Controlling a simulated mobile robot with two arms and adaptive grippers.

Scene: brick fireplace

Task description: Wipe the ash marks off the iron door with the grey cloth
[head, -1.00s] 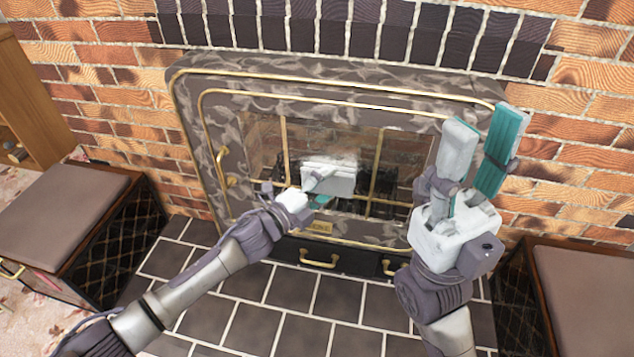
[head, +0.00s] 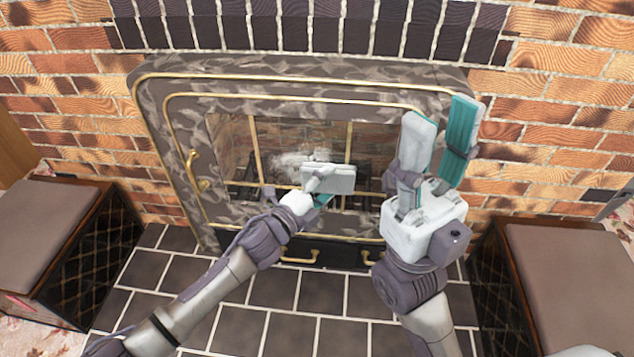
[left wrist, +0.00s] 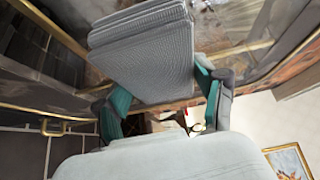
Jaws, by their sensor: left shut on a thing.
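The iron door (head: 188,133) has a mottled dark surround, brass trim and glass panes. A whitish, cloudy ash mark (head: 293,158) shows on the glass, just left of and behind the cloth. My left gripper (head: 320,190) is shut on the folded grey cloth (head: 338,176) in front of the lower middle of the glass. In the left wrist view the cloth (left wrist: 145,50) sticks out from between the teal fingers (left wrist: 165,103), close to the glass; I cannot tell whether it touches. My right gripper (head: 442,135) is open and empty, raised before the door's right side.
A brass handle (head: 192,170) is on the door's left edge. Drawer pulls (head: 300,257) sit below the door. A cushioned box seat (head: 50,225) stands at left and another (head: 570,265) at right. The dark tiled hearth (head: 275,325) between them looks clear.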

